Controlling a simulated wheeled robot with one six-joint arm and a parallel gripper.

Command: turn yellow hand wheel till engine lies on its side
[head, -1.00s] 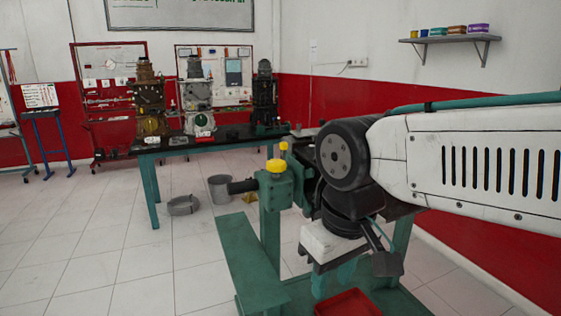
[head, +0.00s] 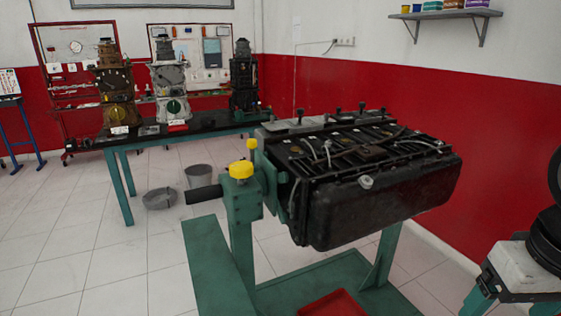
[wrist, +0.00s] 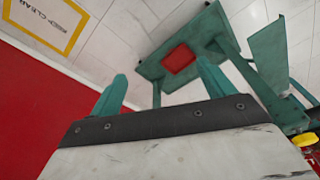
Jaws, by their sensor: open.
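The yellow hand wheel (head: 241,170) sits on top of a green gearbox post in the head view, left of the engine. A yellow part, seemingly the hand wheel (wrist: 304,140), shows at the right edge of the wrist view. The dark engine (head: 385,190) is held on the green stand (head: 243,245). Its face with pipes and wires points mostly up, and a smooth dark side faces me. My gripper (wrist: 163,88) is open and empty, its two teal fingers apart. In the head view it is at the lower right, partly cut off, well apart from the hand wheel.
A red tray (head: 334,303) lies on the stand's base. A dark handle (head: 203,195) sticks out left of the gearbox. A bucket (head: 200,177) and a basin (head: 160,199) stand on the floor. A bench (head: 140,148) with several engines stands behind.

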